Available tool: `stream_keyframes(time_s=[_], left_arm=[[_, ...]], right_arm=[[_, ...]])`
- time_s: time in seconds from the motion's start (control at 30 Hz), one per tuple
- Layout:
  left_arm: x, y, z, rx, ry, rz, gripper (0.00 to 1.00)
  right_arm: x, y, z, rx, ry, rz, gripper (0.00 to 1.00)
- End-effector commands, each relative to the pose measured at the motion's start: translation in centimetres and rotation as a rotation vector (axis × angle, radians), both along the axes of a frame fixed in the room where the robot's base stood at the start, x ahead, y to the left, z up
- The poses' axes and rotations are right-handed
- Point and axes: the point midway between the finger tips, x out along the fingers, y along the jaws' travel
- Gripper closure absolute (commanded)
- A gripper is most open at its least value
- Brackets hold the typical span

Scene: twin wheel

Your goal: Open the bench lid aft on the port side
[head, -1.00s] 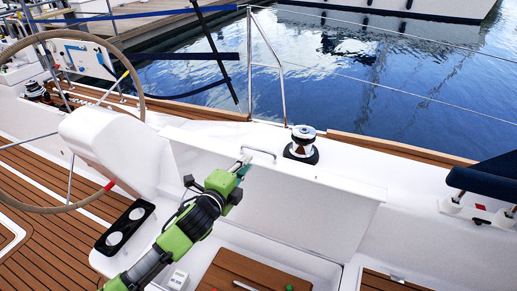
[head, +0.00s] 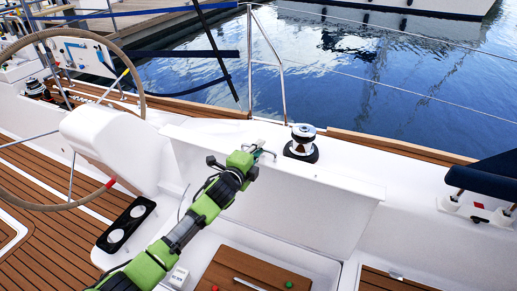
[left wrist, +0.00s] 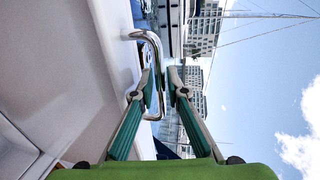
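The white bench lid (head: 330,183) is in the middle of the head view, with a pale panel (head: 290,205) below its edge. I cannot tell for sure how far it is raised. A chrome handle (head: 266,153) stands on its far side. In the left wrist view the handle (left wrist: 157,50) is a bent bar fixed to the white surface. My left gripper (left wrist: 161,78) is open, with its fingertips on either side of the bar and a gap showing. In the head view, the left gripper (head: 254,152) is at the handle. My right gripper is not in view.
A steering wheel (head: 142,75) and white pedestal (head: 95,135) stand at left. A winch (head: 302,142) sits just beyond the lid. Below the panel is a teak board (head: 235,265) with a thin tool on it. Water lies beyond the rail.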

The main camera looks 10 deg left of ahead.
Motion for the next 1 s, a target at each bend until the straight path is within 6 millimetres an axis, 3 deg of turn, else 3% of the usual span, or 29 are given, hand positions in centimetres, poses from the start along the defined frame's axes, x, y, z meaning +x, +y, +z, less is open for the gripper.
stream_keyframes(time_s=[0.1, 0.17, 0.47, 0.8, 1.0], left_arm=[[0.0, 0.0, 0.0, 0.000, 0.000, 0.000, 0.86], [0.0, 0.0, 0.0, 0.000, 0.000, 0.000, 0.99], [0.5, -0.1, -0.1, 0.000, -0.001, 0.000, 1.00], [6.3, -1.3, -0.3, 0.000, -0.003, -0.002, 1.00], [8.5, -1.8, -0.2, 0.001, 0.001, -0.001, 1.00]], right_arm=[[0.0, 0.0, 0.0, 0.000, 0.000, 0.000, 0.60], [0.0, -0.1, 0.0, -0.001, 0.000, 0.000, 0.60], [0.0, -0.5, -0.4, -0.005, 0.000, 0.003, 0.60], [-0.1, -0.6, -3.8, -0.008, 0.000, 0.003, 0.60], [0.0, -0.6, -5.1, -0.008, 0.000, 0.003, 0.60]])
